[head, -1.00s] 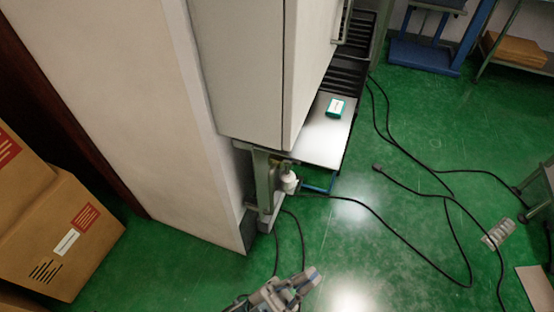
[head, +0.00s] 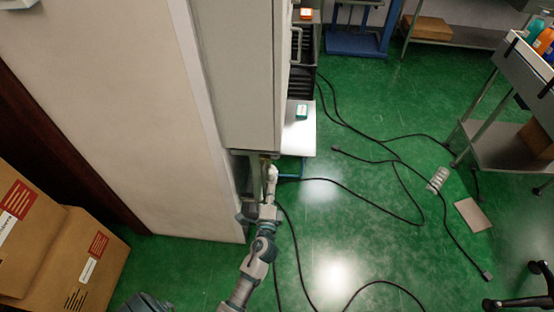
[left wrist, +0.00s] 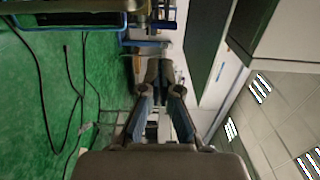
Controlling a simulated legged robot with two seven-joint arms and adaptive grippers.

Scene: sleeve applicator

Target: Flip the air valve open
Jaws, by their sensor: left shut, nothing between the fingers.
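The air valve is not clearly distinguishable. A small white fitting (head: 272,174) shows in the head view on the metal frame under the tall cabinet's lower edge; it may belong to the valve. My left gripper (head: 268,194) is close to this fitting, just in front of and below it. Whether they touch I cannot tell, since the gripper and wrist cover part of the frame. In the left wrist view the fingers of my left gripper (left wrist: 159,74) are together and empty, pointing toward the frame. My right gripper is not in view.
The tall grey cabinet (head: 236,75) stands directly above and behind the left gripper. A metal shelf (head: 299,137) with a small green-and-white box (head: 302,111) juts out at its right. Black cables (head: 345,201) cross the green floor. Cardboard boxes (head: 83,262) stand at left.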

